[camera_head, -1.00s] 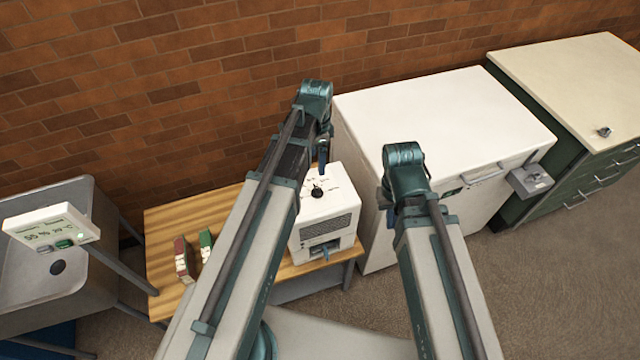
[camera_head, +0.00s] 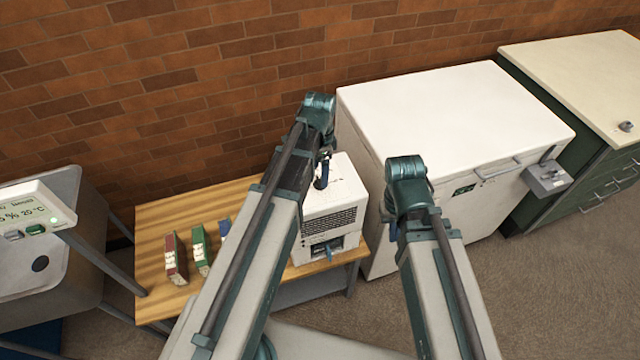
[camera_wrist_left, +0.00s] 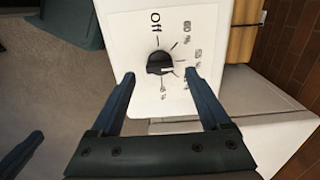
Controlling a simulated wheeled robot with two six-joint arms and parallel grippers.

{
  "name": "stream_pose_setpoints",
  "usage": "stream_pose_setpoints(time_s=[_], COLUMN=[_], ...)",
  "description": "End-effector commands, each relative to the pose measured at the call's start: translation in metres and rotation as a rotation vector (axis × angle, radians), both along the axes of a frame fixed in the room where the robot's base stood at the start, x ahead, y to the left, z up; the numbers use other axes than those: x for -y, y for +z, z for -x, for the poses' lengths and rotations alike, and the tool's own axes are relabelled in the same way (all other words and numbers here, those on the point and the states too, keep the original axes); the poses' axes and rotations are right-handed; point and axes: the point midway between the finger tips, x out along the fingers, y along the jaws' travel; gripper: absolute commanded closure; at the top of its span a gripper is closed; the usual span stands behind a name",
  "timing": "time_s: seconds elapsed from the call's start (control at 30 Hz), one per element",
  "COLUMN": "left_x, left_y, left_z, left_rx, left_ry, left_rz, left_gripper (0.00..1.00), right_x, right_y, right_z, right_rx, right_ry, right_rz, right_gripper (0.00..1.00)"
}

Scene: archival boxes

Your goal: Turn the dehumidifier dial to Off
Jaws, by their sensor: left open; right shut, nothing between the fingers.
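The white dehumidifier (camera_head: 334,208) stands at the right end of the wooden table. In the left wrist view, its black dial (camera_wrist_left: 158,62) sits on a white panel (camera_wrist_left: 125,40) with "Off" printed at the top and percent marks around the right side. A pale mark on the dial points to the right, away from Off. My left gripper (camera_head: 322,180) is above the dehumidifier's top and hides the dial in the head view. Its open fingers (camera_wrist_left: 163,98) flank the space just below the dial in the left wrist view, apart from it. My right gripper (camera_head: 391,228) is shut and empty, right of the dehumidifier.
Several small boxes or books (camera_head: 175,258) stand on the wooden table (camera_head: 160,222) left of my left arm. A white chest (camera_head: 450,115) is close on the right, with a green cabinet (camera_head: 570,75) beyond. A sink (camera_head: 85,268) and display (camera_head: 30,215) are at left.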

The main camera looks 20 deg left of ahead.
Motion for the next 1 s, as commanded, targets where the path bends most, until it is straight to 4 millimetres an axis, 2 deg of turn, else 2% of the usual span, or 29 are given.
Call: stream_pose_setpoints(time_s=[0.03, 0.2, 0.57, 1.0], left_x=[0.0, 0.0, 0.0, 0.0], left_y=[-0.014, -0.027, -0.028, -0.028], left_z=[0.0, 0.0, 0.0, 0.0], left_rx=[0.0, 0.0, 0.0, 0.0], left_ry=[0.0, 0.0, 0.0, 0.0], left_rz=[0.0, 0.0, 0.0, 0.0], left_gripper=[0.2, 0.2, 0.22, 1.0], right_x=[0.0, 0.0, 0.0, 0.0], right_y=[-0.014, -0.027, -0.028, -0.028], right_z=[0.0, 0.0, 0.0, 0.0], right_rx=[0.0, 0.0, 0.0, 0.0], right_ry=[0.0, 0.0, 0.0, 0.0], right_rz=[0.0, 0.0, 0.0, 0.0], right_gripper=[1.0, 1.0, 1.0, 1.0])
